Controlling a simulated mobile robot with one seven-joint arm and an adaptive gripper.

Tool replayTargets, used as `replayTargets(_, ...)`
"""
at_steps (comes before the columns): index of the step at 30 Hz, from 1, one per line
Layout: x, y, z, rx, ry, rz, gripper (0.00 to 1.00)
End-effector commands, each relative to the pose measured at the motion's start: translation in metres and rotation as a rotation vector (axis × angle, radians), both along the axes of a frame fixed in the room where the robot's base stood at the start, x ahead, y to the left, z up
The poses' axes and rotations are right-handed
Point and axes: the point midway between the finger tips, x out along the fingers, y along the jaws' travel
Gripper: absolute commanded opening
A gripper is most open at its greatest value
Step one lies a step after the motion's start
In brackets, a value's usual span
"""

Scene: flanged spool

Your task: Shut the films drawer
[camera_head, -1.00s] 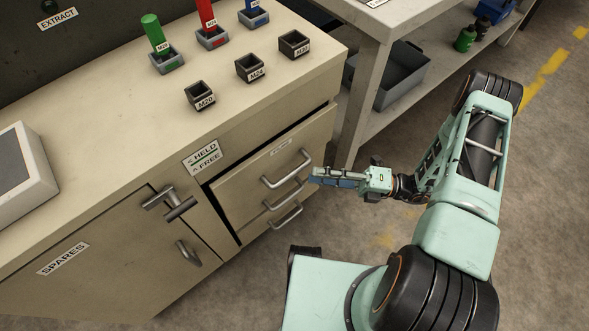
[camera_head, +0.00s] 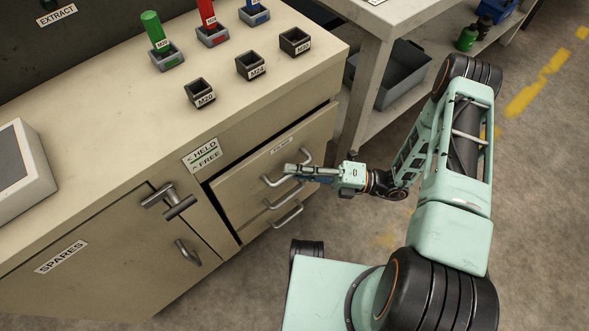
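The films drawer (camera_head: 242,181) is most likely the top one in the cabinet's drawer stack; its small label (camera_head: 282,145) is too blurred to read. Its front stands a little out from the cabinet, with dark gaps along its upper and left edges. Its bar handle (camera_head: 304,157) is partly hidden by my gripper (camera_head: 289,172). My gripper reaches in from the right, fingers pointing left, in front of the handle. I cannot tell whether it touches the handle or the drawer front, or whether its fingers are apart.
Lower handles (camera_head: 287,215) sit just below my gripper. A lever latch (camera_head: 168,203) and a HELD/FREE sign (camera_head: 203,154) are left of the drawers. A shelved table (camera_head: 370,50) with a grey bin (camera_head: 392,80) stands close at right.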

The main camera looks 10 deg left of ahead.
Motion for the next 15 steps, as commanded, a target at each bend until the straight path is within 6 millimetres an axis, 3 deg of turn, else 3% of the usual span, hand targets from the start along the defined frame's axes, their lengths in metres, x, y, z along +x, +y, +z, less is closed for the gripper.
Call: replayTargets(15,0.0045,0.0047,-0.0006,0.002,-0.002,0.000,0.00)
